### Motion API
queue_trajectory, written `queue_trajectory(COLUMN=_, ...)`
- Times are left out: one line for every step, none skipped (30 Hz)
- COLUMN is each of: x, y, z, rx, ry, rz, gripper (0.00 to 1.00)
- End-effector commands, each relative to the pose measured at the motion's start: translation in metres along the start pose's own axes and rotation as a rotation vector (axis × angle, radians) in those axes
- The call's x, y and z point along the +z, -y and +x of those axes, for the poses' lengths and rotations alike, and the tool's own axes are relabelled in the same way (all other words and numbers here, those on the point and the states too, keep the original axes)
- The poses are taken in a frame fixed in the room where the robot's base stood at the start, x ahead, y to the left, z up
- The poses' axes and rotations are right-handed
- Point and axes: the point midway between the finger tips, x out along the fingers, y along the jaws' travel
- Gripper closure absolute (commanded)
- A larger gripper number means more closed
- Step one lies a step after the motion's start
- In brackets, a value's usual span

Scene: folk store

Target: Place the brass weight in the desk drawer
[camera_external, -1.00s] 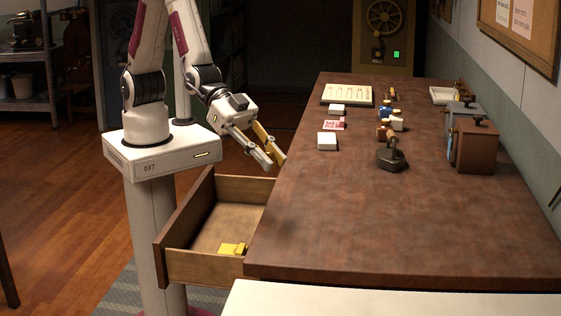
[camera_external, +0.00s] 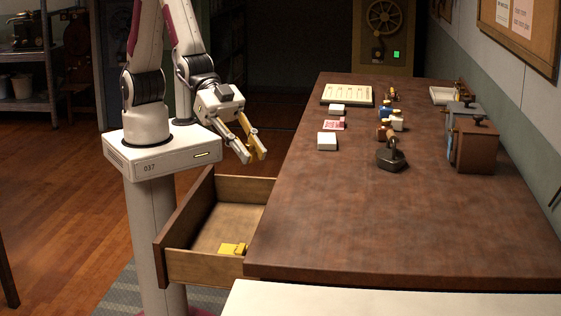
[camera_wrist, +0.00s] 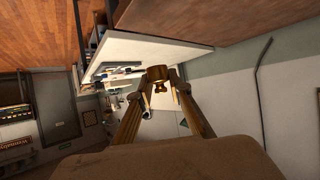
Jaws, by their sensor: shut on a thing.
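My gripper (camera_external: 253,157) is shut on the brass weight (camera_wrist: 157,74), a small knobbed piece between the fingertips in the wrist view. In the external view the weight is too small to make out clearly. The fingers point down and to the right, above the back part of the open desk drawer (camera_external: 178,224) and left of the desk edge. The drawer is wooden and pulled out to the left from under the desk top. A yellow object (camera_external: 233,248) lies inside it near the front wall.
The wooden desk (camera_external: 340,225) carries a dark iron (camera_external: 391,158), white blocks (camera_external: 327,141), small bottles (camera_external: 387,113) and a brown grinder-like box (camera_external: 476,150). A pale surface (camera_external: 380,300) lies in front. Most of the drawer floor is bare.

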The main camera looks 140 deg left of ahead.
Motion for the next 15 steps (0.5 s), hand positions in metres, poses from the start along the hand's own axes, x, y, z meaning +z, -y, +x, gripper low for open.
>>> queue_trajectory(x=0.0, y=0.0, z=0.0, rx=0.0, ry=-0.001, rz=0.0, gripper=1.0)
queue_trajectory(x=0.0, y=0.0, z=0.0, rx=-0.001, ry=-0.001, rz=0.0, gripper=1.0)
queue_trajectory(x=-0.001, y=0.001, z=0.0, rx=-0.002, ry=-0.001, rz=-0.001, gripper=1.0)
queue_trajectory(x=-0.001, y=0.002, z=0.001, rx=-0.003, ry=-0.001, rz=-0.001, gripper=1.0)
queue_trajectory(x=-0.001, y=0.003, z=0.001, rx=-0.005, ry=-0.001, rz=-0.002, gripper=1.0)
queue_trajectory(x=-0.001, y=0.006, z=0.002, rx=-0.009, ry=-0.001, rz=-0.004, gripper=1.0)
queue_trajectory(x=-0.001, y=0.008, z=0.003, rx=-0.013, ry=-0.001, rz=-0.006, gripper=1.0)
queue_trajectory(x=-0.002, y=0.011, z=0.004, rx=-0.017, ry=-0.001, rz=-0.008, gripper=1.0)
queue_trajectory(x=-0.003, y=0.015, z=0.005, rx=-0.024, ry=-0.001, rz=-0.012, gripper=1.0)
queue_trajectory(x=-0.004, y=0.019, z=0.007, rx=-0.031, ry=-0.001, rz=-0.015, gripper=1.0)
queue_trajectory(x=-0.004, y=0.024, z=0.008, rx=-0.038, ry=-0.002, rz=-0.018, gripper=1.0)
queue_trajectory(x=-0.005, y=0.032, z=0.01, rx=-0.05, ry=-0.001, rz=-0.024, gripper=1.0)
queue_trajectory(x=-0.006, y=0.038, z=0.012, rx=-0.059, ry=-0.001, rz=-0.029, gripper=1.0)
queue_trajectory(x=-0.006, y=0.045, z=0.014, rx=-0.07, ry=-0.001, rz=-0.034, gripper=1.0)
queue_trajectory(x=-0.008, y=0.055, z=0.017, rx=-0.086, ry=-0.002, rz=-0.042, gripper=1.0)
